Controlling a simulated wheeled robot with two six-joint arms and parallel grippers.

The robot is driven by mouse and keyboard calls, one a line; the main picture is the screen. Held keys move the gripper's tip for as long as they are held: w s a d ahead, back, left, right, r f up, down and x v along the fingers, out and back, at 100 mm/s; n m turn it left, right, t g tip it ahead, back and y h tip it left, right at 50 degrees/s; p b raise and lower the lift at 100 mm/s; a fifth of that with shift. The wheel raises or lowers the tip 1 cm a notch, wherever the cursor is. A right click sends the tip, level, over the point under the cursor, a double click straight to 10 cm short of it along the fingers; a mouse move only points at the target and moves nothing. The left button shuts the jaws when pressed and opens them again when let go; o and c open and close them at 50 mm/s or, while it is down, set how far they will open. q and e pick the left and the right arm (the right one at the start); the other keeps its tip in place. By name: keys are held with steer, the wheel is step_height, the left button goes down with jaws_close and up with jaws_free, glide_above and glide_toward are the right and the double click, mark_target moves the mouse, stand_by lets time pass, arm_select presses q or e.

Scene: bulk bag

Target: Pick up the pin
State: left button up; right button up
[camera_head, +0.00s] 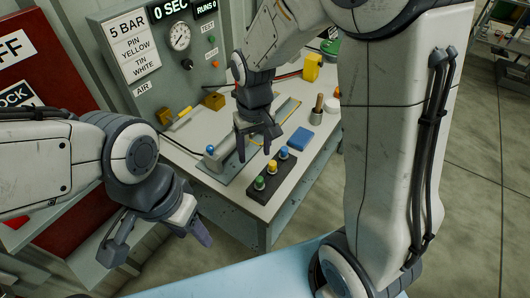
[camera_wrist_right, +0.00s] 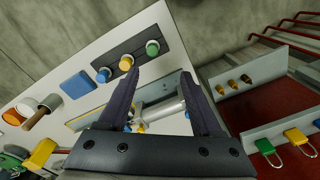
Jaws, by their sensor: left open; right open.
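A black block (camera_head: 276,190) on the bench holds three capped pins in a row: a green pin (camera_head: 259,183), a yellow pin (camera_head: 271,167) and a blue pin (camera_head: 284,153). The sign (camera_head: 133,48) reads "PIN YELLOW". In the right wrist view the yellow pin (camera_wrist_right: 126,63) stands in the block beyond the left finger's tip. My right gripper (camera_head: 256,148) is open and empty, above the bench behind the block. A metal cylinder (camera_wrist_right: 163,109) shows between its fingers, apparently below them. My left gripper (camera_head: 157,243) is open and empty, off the bench's left front side.
A gauge panel (camera_head: 165,50) stands behind the bench. In the right wrist view, padlocks (camera_wrist_right: 296,138) hang near a red board (camera_wrist_right: 250,110).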

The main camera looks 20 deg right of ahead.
steer(key=w+d+f, duration=0.1)
steer(key=d, duration=0.1)
steer(key=w+d+f+m, duration=0.1)
steer(key=w+d, duration=0.1)
steer(key=w+d+f+m, duration=0.1)
steer(key=w+d+f, duration=0.1)
steer(key=d, duration=0.1)
steer(key=p, duration=0.1)
glide_above(273, 163)
steer(key=shift+m, duration=0.3)
steer(key=f, duration=0.4)
steer(key=shift+w+d+f, duration=0.15)
steer(key=shift+d+f, duration=0.15)
steer(key=shift+f, duration=0.05)
steer(key=f, duration=0.1)
steer(key=f+p, duration=0.1)
steer(key=f, duration=0.1)
steer(key=f+p, duration=0.1)
steer(key=f, duration=0.1)
steer(key=shift+a+f, duration=0.1)
steer(key=shift+a, duration=0.25)
steer(key=shift+f, duration=0.35)
steer(key=shift+c, duration=0.3)
jaws_close()
